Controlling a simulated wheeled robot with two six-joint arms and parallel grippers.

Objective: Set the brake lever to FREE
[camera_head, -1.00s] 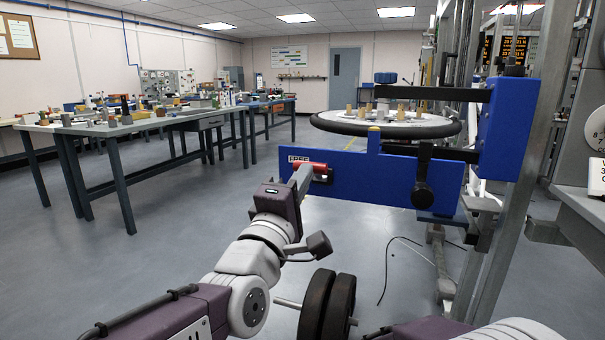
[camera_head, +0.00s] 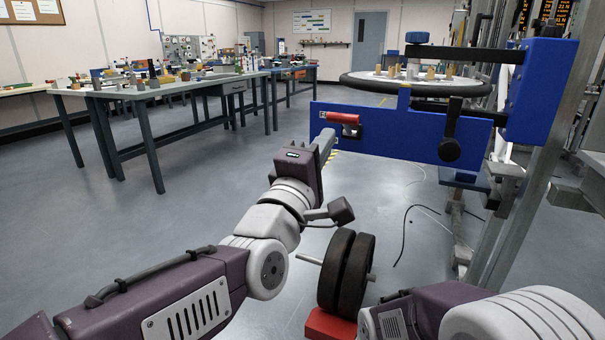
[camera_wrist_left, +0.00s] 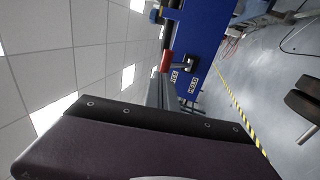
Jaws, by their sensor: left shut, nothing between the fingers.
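The brake lever has a red handle (camera_head: 343,118) on the front of a blue plate (camera_head: 400,136), near its left end. The handle points left from a dark pivot and lies about level. In the left wrist view the red handle (camera_wrist_left: 167,62) shows beside a partly covered label ending in "EE" (camera_wrist_left: 174,76); a "HELD" label (camera_wrist_left: 194,85) is beside it. My left gripper (camera_head: 327,138) is shut and empty, its fingertips just below the handle's left end. I cannot tell whether they touch it. My right gripper is out of view.
A black knob on an arm (camera_head: 449,149) hangs at the plate's right. A wheel (camera_head: 415,86) lies flat behind the plate. Black weight discs (camera_head: 346,272) stand low in front. Workbenches (camera_head: 180,88) stand at left.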

